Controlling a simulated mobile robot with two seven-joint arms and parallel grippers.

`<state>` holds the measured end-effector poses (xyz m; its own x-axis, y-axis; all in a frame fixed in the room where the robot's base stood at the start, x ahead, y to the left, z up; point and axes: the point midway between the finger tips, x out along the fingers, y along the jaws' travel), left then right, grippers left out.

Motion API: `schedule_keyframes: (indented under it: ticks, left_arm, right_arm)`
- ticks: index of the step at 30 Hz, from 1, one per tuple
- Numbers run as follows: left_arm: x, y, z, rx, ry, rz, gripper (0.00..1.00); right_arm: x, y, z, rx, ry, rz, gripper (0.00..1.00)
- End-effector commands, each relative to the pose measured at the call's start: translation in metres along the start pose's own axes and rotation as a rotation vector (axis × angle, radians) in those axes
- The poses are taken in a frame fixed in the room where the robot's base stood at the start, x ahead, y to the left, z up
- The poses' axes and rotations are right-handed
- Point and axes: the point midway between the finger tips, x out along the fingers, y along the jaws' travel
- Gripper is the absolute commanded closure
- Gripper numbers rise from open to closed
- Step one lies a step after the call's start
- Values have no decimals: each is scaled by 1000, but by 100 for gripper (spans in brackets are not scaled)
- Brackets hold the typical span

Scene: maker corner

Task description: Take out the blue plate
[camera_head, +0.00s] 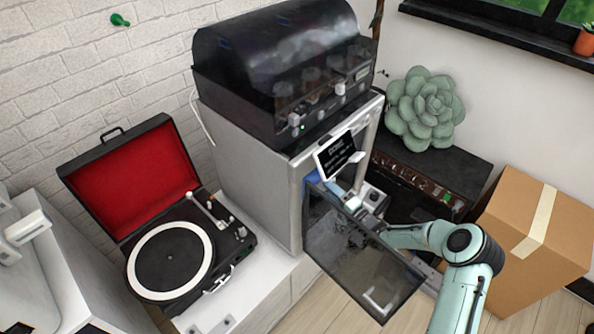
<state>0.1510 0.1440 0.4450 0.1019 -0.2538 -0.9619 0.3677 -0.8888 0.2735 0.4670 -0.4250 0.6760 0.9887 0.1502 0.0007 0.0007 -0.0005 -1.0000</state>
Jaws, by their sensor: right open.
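The blue plate (316,183) shows as a small blue strip inside the front opening of the grey boxy machine (253,178). The rest of it is hidden by the machine's wall, a small screen and my gripper. The machine's dark glass door (365,262) stands open towards the front. My right gripper (340,191) is open at the opening, close beside the blue plate. I cannot tell whether its fingers touch or straddle the plate. My left gripper is not in view.
A small black screen (337,156) juts out above the opening. A dark-lidded unit (285,75) sits on top. A record player (170,262) stands left, a cardboard box (535,240) right. A green succulent-shaped object (425,108) rests on a dark cabinet (455,172) behind my right arm.

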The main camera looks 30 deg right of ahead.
Motion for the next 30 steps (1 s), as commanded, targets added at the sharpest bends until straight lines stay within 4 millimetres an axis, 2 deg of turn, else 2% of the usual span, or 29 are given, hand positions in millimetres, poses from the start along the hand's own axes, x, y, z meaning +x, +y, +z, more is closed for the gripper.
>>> schedule_keyframes:
  ticks: [4, 12, 13, 17, 18, 30]
  left_arm:
    - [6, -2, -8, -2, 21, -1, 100]
    - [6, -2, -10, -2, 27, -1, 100]
    - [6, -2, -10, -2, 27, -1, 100]
    - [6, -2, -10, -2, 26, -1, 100]
    - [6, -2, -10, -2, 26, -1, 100]
    - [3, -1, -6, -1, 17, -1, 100]
  right_arm:
    - [19, 1, 0, 1, -1, -1, 49]
    - [22, 0, 0, 1, 0, 1, 49]
    - [22, 0, 0, 1, 0, 1, 52]
    - [22, 0, 0, 1, 0, 1, 94]
    - [22, 0, 0, 1, 0, 1, 100]
    - [20, -6, 0, 0, 0, -2, 100]
